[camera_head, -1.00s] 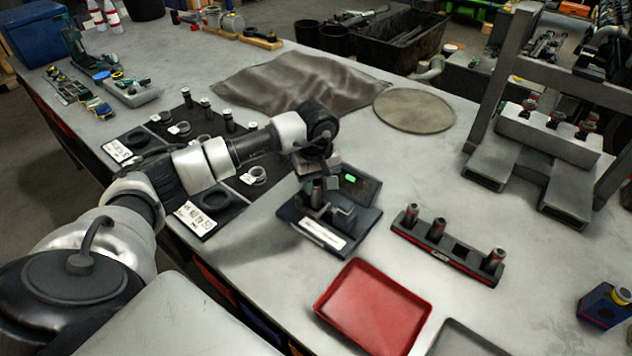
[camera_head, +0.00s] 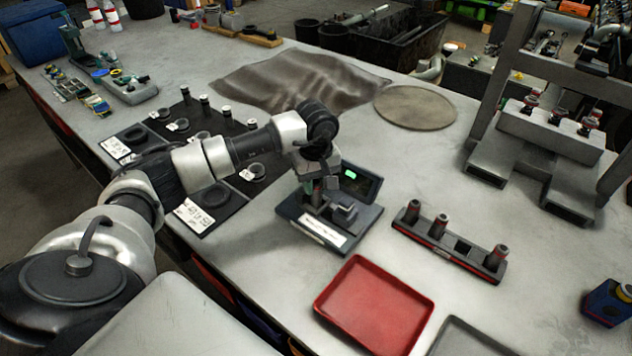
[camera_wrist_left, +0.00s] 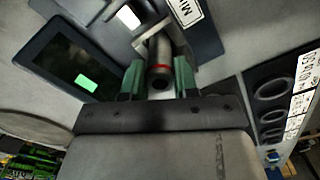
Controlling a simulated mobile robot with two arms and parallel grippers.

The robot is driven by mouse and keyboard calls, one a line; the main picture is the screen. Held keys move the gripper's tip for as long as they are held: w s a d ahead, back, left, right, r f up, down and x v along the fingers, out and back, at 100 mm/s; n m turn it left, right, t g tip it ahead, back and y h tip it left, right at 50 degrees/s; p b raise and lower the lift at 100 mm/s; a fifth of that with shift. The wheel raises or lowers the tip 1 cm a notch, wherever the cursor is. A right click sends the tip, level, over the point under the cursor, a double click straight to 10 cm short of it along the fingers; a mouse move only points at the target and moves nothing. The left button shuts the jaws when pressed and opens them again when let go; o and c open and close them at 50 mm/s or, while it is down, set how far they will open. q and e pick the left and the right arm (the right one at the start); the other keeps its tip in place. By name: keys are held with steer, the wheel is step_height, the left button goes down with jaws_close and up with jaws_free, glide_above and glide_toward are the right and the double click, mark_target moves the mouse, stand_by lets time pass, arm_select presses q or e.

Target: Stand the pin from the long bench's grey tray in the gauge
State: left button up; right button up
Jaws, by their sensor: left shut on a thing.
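The gauge (camera_head: 342,238) is a dark flat device on the bench with a lit green display, a white label and a grey block. The display also shows in the left wrist view (camera_wrist_left: 66,62). My left gripper (camera_head: 317,187) is over the gauge's left part, pointing down. In the wrist view its green fingers (camera_wrist_left: 160,78) are shut on a grey pin (camera_wrist_left: 159,62) with a red band. The pin is beside the gauge's block; whether its lower end touches the gauge is hidden. The grey tray (camera_head: 447,329) is cut off at the bottom edge. My right gripper is out of view.
A red tray (camera_head: 374,344) lies in front of the gauge. A dark rack (camera_head: 425,245) with several slots holds 3 red-banded pins to the right. A black mat with rings and small parts (camera_head: 242,185) lies left. A grey press frame (camera_head: 550,140) stands at the right.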

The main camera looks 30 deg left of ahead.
arm_select(q)
steer(key=o, duration=1.4)
steer(key=shift+r, duration=0.1)
steer(key=shift+r+p, duration=2.15)
steer(key=shift+r, duration=1.8)
